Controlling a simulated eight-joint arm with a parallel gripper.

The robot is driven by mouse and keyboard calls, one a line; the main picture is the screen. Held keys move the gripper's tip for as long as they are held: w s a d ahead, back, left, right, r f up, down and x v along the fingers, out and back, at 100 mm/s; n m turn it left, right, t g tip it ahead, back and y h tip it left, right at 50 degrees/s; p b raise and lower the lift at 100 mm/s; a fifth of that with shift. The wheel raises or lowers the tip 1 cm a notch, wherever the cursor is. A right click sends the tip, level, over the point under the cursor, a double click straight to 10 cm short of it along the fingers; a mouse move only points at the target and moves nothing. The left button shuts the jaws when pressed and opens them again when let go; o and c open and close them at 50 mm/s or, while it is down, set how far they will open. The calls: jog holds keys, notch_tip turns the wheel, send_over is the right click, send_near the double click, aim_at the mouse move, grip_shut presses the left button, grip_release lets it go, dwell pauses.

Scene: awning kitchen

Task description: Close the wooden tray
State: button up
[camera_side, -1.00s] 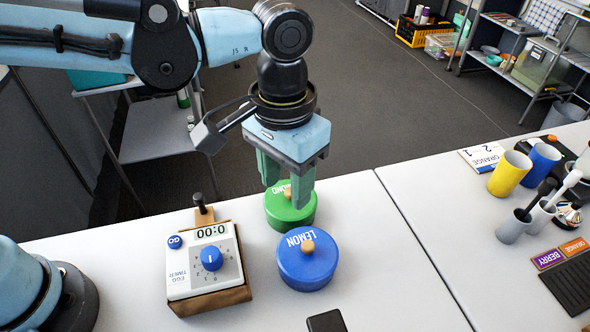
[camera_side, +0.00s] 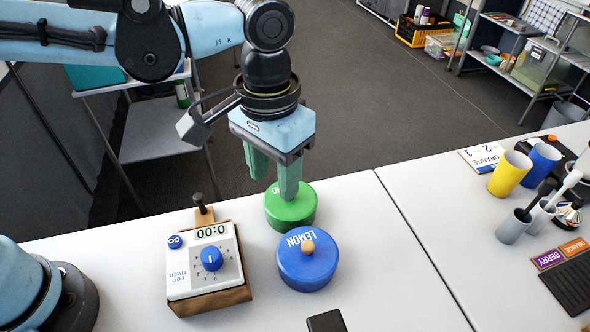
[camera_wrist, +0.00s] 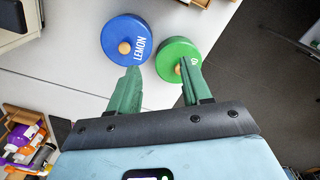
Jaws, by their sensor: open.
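No tray is plainly visible. A brown wooden base (camera_side: 213,303) sits under the white egg timer (camera_side: 186,284), and a wooden tab (camera_side: 204,216) with an upright dark knob (camera_side: 198,198) sticks out behind it. I cannot tell whether this base is the tray or how far out it stands. My gripper (camera_side: 274,187) is open and empty, pointing down, to the right of the knob and apart from it. One finger overlaps the green lidded container (camera_side: 291,212) in the side view; contact cannot be told. In the wrist view my gripper (camera_wrist: 162,70) shows parted fingers.
A blue LEMON container (camera_side: 304,270) stands in front of the green one; it also shows in the wrist view (camera_wrist: 115,38). A black object (camera_side: 326,321) lies at the front edge of view. Cups, including a yellow one (camera_side: 509,175), stand far right. The middle right is bare.

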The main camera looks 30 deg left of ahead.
aim_at(198, 196)
jog(key=s+a+r+n, duration=0.1)
jog(key=s+a+n, duration=0.15)
jog(key=a, duration=1.35)
jog(key=shift+w+d+f, duration=0.1)
jog(key=shift+f, duration=1.85)
jog(key=shift+w+d+f, duration=0.1)
jog(key=shift+f, duration=1.9)
jog(key=shift+w+d+f, duration=0.1)
jog(key=shift+f, duration=1.85)
grip_shut()
